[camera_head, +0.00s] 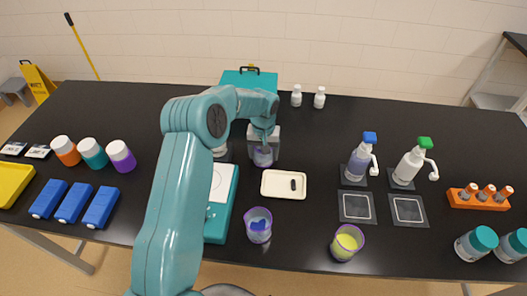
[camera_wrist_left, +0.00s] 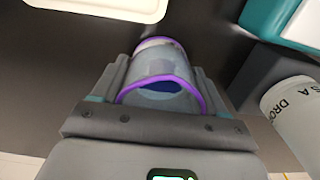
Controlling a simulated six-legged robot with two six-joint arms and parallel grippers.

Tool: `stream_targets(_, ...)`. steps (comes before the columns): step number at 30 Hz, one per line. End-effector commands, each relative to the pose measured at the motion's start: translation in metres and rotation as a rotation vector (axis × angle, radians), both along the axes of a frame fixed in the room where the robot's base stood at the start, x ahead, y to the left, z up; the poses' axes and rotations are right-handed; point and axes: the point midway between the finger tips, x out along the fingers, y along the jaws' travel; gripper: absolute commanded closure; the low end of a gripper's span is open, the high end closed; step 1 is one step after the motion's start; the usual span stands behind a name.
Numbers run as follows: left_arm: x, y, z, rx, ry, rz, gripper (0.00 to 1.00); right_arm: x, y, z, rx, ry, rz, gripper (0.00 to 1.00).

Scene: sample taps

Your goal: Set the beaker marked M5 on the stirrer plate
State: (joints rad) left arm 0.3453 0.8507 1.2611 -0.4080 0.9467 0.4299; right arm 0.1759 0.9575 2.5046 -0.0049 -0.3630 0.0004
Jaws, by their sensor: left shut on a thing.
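My left gripper (camera_head: 264,138) is shut on a clear beaker (camera_head: 263,157) with a purple rim, behind the white tray. In the left wrist view the held beaker (camera_wrist_left: 160,82) sits between the fingers, with something dark blue inside. Its marking cannot be read, and I cannot tell whether it touches the table. The teal stirrer plate (camera_head: 220,200) with a white top lies left of the held beaker, partly hidden by my left arm. Another beaker (camera_head: 258,226) with blue contents and a beaker (camera_head: 346,242) with yellow contents stand nearer the front. My right gripper is not in view.
A white tray (camera_head: 284,185) with a small dark bar lies just in front of the held beaker. Pump bottles (camera_head: 362,160) stand to the right. Blue boxes (camera_head: 75,203) and capped jars (camera_head: 93,154) are at left. A teal case (camera_head: 249,81) stands behind.

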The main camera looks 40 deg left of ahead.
Motion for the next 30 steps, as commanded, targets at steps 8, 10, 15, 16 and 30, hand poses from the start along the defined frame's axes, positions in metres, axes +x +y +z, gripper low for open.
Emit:
stream_targets(8,0.000,0.000,-0.003,0.000,0.000,0.000,0.02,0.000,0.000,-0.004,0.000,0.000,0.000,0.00)
stream_targets(10,0.000,0.000,-0.003,-0.001,0.001,0.000,0.02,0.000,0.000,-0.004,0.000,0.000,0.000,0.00)
stream_targets(15,0.000,0.000,-0.003,-0.001,0.001,0.000,0.02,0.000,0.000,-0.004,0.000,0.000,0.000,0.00)
stream_targets(16,0.000,0.000,-0.003,0.000,0.000,0.000,0.02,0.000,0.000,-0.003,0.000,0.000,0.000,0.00)
stream_targets(30,0.001,0.000,0.078,0.001,-0.005,0.000,0.02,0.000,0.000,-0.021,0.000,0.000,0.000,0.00)
